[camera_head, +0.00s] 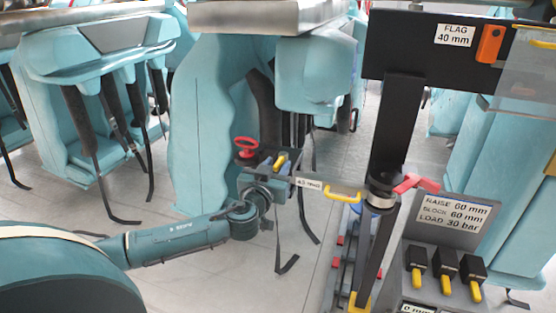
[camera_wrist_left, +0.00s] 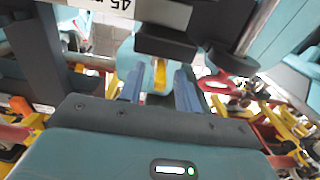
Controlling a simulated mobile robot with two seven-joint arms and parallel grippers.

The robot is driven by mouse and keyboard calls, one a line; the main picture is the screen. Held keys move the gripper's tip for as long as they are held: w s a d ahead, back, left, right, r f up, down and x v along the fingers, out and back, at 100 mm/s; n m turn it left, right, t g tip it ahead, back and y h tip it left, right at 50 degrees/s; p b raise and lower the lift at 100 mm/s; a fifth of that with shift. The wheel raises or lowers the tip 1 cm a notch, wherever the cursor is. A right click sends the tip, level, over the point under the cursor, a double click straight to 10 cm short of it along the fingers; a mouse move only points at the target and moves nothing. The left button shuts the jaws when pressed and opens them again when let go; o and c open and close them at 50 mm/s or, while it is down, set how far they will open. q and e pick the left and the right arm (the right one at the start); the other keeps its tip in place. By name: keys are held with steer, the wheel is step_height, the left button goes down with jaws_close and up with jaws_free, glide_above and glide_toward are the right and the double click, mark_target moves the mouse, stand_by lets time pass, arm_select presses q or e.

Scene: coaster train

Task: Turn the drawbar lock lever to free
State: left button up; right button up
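A red lever (camera_head: 415,183) sticks out to the right from the collar on the black post; I cannot tell for certain whether it is the drawbar lock lever. A red handwheel (camera_head: 246,146) stands just behind my left gripper (camera_head: 270,165). A red ring-shaped handle (camera_wrist_left: 216,85) shows right of the fingers in the left wrist view. There the left gripper (camera_wrist_left: 158,88) has its two fingers apart, with a yellow part (camera_wrist_left: 160,74) visible beyond the gap. Nothing is clearly held. My right gripper is in neither view.
A labelled plate with a yellow handle (camera_head: 343,191) lies between my left gripper and the black post (camera_head: 393,140). A console with several black-and-yellow switches (camera_head: 446,268) stands at lower right. Teal coaster seats (camera_head: 100,110) fill the left and back. Grey floor shows between.

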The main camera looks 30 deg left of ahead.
arm_select(q)
steer(key=shift+w+a, duration=0.15)
steer(key=shift+w, duration=0.55)
steer(key=shift+c, duration=0.3)
jaws_close()
